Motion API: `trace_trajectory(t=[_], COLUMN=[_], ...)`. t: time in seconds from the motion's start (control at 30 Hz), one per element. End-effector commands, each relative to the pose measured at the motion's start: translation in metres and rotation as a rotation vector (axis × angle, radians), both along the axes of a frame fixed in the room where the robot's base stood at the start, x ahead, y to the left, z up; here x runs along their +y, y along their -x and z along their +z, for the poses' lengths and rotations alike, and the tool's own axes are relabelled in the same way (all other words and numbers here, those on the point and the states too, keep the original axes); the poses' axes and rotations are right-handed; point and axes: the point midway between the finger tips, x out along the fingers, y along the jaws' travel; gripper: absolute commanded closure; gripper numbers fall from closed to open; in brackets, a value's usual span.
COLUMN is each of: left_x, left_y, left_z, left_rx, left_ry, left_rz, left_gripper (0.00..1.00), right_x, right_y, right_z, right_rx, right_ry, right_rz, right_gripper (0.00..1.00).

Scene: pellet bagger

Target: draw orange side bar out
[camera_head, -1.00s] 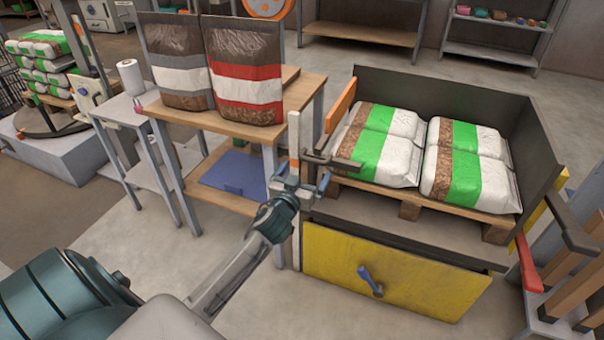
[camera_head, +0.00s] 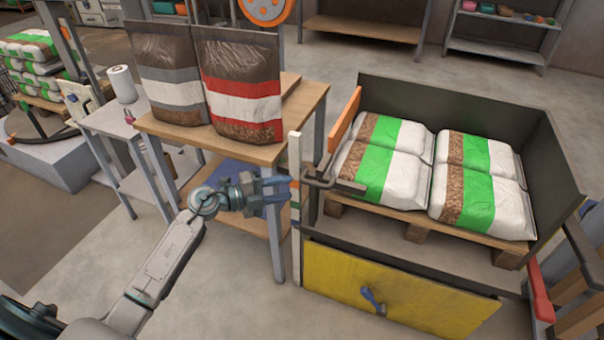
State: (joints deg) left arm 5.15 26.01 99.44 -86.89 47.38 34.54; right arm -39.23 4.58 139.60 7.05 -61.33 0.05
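The orange side bar (camera_head: 344,118) runs along the left edge of the dark-walled pallet bay, sloping back from the white post (camera_head: 295,160). A dark bent handle (camera_head: 335,184) sticks out beside the post at the bay's front left corner. My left gripper (camera_head: 286,190) is just left of the post and the handle, pointing right. Its two fingers are apart with nothing seen between them. It looks clear of the handle, though whether it touches the post I cannot tell. My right gripper is not in view.
Filled bags (camera_head: 395,135) lie on a wooden pallet in the bay. A yellow front panel (camera_head: 430,300) with a blue handle (camera_head: 373,300) is below. A wooden table (camera_head: 300,105) with two upright bags stands behind my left arm. A red bar (camera_head: 538,292) is at right.

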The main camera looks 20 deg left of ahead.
Motion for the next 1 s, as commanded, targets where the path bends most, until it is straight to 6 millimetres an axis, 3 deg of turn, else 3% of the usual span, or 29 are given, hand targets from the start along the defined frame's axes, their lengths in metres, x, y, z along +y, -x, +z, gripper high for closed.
trace_trajectory(t=[0.17,0.6,1.0], left_x=[-0.010,-0.067,-0.079], left_y=[-0.008,-0.059,-0.071], left_z=[-0.003,-0.014,-0.017], left_rx=[0.000,0.002,0.002], left_ry=[-0.013,-0.010,-0.014], left_rz=[-0.010,-0.008,-0.008], left_gripper=[0.64,0.64,0.64], right_x=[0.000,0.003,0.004], right_y=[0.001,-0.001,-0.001], right_z=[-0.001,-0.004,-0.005], right_rx=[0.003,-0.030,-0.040], right_ry=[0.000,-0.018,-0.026], right_rz=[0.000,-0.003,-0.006], right_gripper=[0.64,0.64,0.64])
